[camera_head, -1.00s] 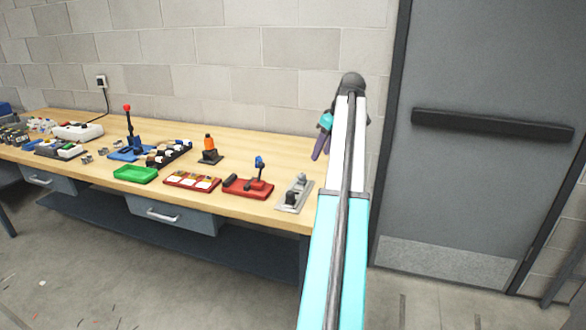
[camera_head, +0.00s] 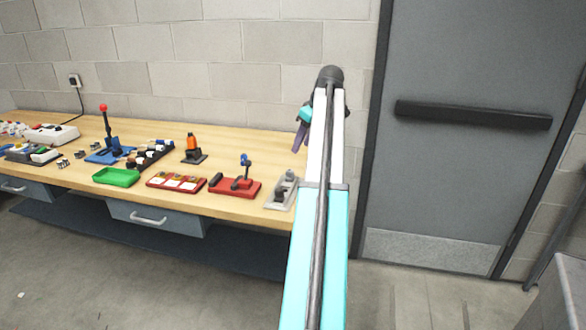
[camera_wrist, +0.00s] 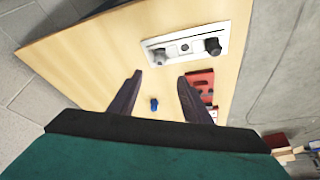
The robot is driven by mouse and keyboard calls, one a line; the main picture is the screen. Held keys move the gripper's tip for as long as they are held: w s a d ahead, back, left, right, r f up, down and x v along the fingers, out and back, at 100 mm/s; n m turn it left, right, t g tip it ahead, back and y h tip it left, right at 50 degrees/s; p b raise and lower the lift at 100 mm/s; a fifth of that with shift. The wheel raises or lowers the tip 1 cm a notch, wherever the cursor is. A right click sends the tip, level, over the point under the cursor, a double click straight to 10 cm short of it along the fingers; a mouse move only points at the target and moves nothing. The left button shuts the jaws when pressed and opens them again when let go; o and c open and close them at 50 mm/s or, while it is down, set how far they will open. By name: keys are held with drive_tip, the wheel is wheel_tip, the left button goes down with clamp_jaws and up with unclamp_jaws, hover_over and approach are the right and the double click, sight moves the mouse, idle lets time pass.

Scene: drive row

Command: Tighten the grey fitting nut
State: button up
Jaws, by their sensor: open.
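A light grey plate (camera_head: 273,204) with grey fittings lies at the right end of the bench. It shows whiter in the wrist view (camera_wrist: 185,36), with a grey fitting (camera_wrist: 159,56) at its left and a dark knob (camera_wrist: 212,46) at its right. I cannot tell for sure which part is the fitting nut. My gripper (camera_head: 299,142) appears above the plate in the head view, partly behind my arm. In the wrist view my gripper (camera_wrist: 157,95) is open, its two dark fingers apart and empty, with the plate ahead of the fingertips.
A red fixture with a blue lever (camera_head: 235,188) stands left of the plate. A small blue thing (camera_wrist: 154,104) shows between the fingers in the wrist view. A green tray (camera_head: 117,177) and an orange-topped stand (camera_head: 194,148) are farther left. A grey door (camera_head: 455,70) is at right.

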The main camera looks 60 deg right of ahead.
sight(291, 170)
drive_tip(key=x, duration=1.2)
drive_tip(key=shift+w+f, duration=0.15)
drive_tip(key=shift+f, duration=0.15)
drive_tip(key=c, duration=1.1)
drive_tip(key=shift+o, duration=0.2)
drive_tip(key=shift+a+p, duration=0.1)
drive_tip(key=shift+p, duration=0.2)
drive_tip(key=shift+r+m, duration=0.1)
drive_tip(key=shift+m, duration=0.2)
drive_tip(key=shift+a+m+h+p, duration=0.15)
drive_tip(key=shift+m+h+p, duration=0.25)
drive_tip(key=shift+m+p, duration=0.4)
drive_tip(key=shift+m, duration=0.6)
